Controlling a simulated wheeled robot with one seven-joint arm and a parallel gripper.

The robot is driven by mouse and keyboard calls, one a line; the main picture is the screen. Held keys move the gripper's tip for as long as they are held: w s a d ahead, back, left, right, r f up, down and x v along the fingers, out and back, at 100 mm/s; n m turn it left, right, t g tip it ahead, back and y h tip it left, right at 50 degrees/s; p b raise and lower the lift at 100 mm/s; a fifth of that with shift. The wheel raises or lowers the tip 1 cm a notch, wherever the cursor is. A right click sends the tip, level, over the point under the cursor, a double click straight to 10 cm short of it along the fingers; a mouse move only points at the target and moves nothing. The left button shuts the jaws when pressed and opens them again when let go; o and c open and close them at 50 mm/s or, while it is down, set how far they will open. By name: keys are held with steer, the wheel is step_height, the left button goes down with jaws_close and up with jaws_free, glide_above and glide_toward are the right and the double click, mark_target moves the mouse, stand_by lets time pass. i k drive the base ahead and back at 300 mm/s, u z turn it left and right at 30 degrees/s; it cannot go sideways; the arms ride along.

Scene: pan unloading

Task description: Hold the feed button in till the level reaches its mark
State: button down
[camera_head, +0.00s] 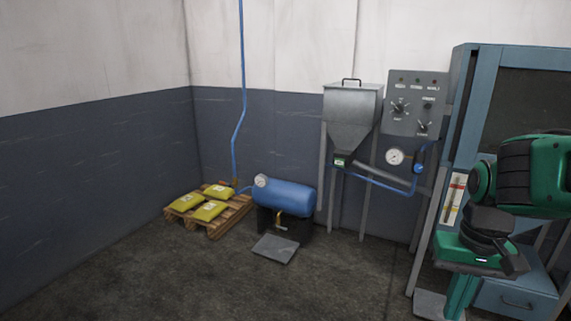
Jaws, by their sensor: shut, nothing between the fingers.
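A grey control panel (414,88) on the back wall carries small lamps on top and several dark knobs or switches below. Its labels are too small to read, and I cannot tell which control is the feed button. A white strip with red and yellow marks (454,198) stands upright on the blue cabinet's left side. It looks like a level gauge, but its level cannot be read.
A metal hopper (351,105) stands left of the panel, with a pressure gauge (395,157) below. The blue cabinet (463,95) is at right, partly behind my arm. A blue tank (287,197) and a pallet (233,221) with yellow bags stand left.

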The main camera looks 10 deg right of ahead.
mark_target(340, 162)
steer(key=i, duration=1.45)
steer(key=z, duration=0.55)
steer(key=i, duration=0.55)
steer(key=z, duration=0.2)
